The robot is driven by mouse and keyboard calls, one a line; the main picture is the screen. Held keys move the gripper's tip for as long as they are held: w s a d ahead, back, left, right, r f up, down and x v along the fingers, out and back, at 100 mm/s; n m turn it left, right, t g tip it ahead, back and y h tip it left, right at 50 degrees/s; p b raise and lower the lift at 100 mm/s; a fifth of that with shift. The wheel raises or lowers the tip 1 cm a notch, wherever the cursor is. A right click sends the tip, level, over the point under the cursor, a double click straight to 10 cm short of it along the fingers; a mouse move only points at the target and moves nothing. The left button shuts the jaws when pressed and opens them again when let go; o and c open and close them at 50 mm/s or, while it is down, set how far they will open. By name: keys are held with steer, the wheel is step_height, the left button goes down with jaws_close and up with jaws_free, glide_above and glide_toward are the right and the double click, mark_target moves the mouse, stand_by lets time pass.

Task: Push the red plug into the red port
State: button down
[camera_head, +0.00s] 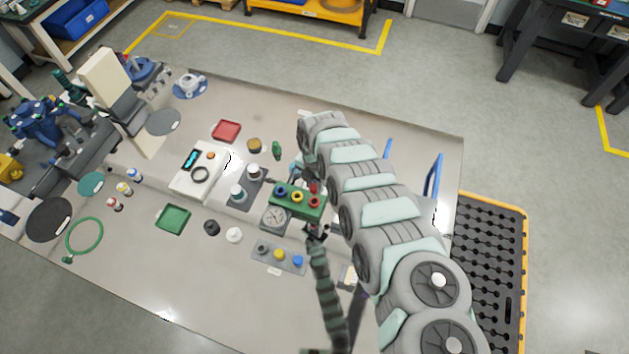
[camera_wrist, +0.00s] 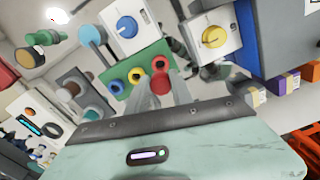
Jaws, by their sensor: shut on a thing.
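The green port block (camera_head: 290,208) stands near the middle of the table, with blue, yellow and red ports in a row. The red port (camera_head: 314,202) is the rightmost; it shows also in the wrist view (camera_wrist: 160,65). The red plug (camera_wrist: 160,85) sits between the grey fingers of my gripper (camera_wrist: 161,91), which is shut on it. In the head view the red plug (camera_head: 313,187) appears just above the red port, seemingly apart from it. Whether its tip touches the port cannot be told. My arm hides most of my gripper in the head view.
A grey strip with knobs (camera_head: 290,262) lies in front. White boxes with a blue knob (camera_wrist: 127,27) and yellow knob (camera_wrist: 213,37) are close behind.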

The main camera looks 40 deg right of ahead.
steer(key=shift+f+b, duration=1.3)
steer(key=shift+f, duration=0.5)
steer(key=shift+f+b, duration=1.75)
steer(key=shift+f, duration=0.3)
steer(key=c, duration=1)
jaws_free()
steer(key=shift+c, duration=0.2)
step_height(320, 180, up, 7)
steer(key=p, duration=0.6)
steer(key=shift+r, duration=0.15)
